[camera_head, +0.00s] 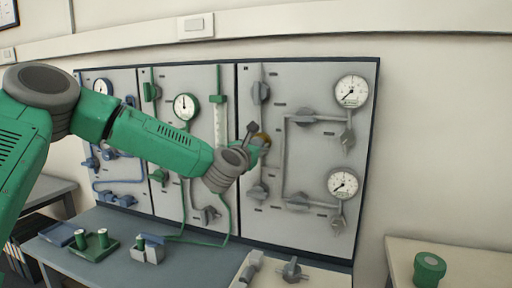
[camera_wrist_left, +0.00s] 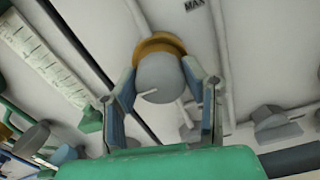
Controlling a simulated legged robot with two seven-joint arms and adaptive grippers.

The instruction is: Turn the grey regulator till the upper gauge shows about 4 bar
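The grey regulator is a round knob (camera_wrist_left: 160,76) with a pale line on its face and an orange ring (camera_wrist_left: 160,44) behind it; the head view shows only part of the ring (camera_head: 264,139). My left gripper (camera_head: 262,143) is at the panel, and in the wrist view its fingers (camera_wrist_left: 160,80) lie against both sides of the knob. The upper gauge (camera_head: 351,91) is at the panel's top right, its needle pointing to the lower left; its numbers are too small to read. My right gripper is not in view.
A lower gauge (camera_head: 342,183), grey valves (camera_head: 297,202) and pipes share the grey panel. Green-fitted and blue-fitted panels stand to its left. Loose fittings lie on the bench (camera_head: 200,262) below.

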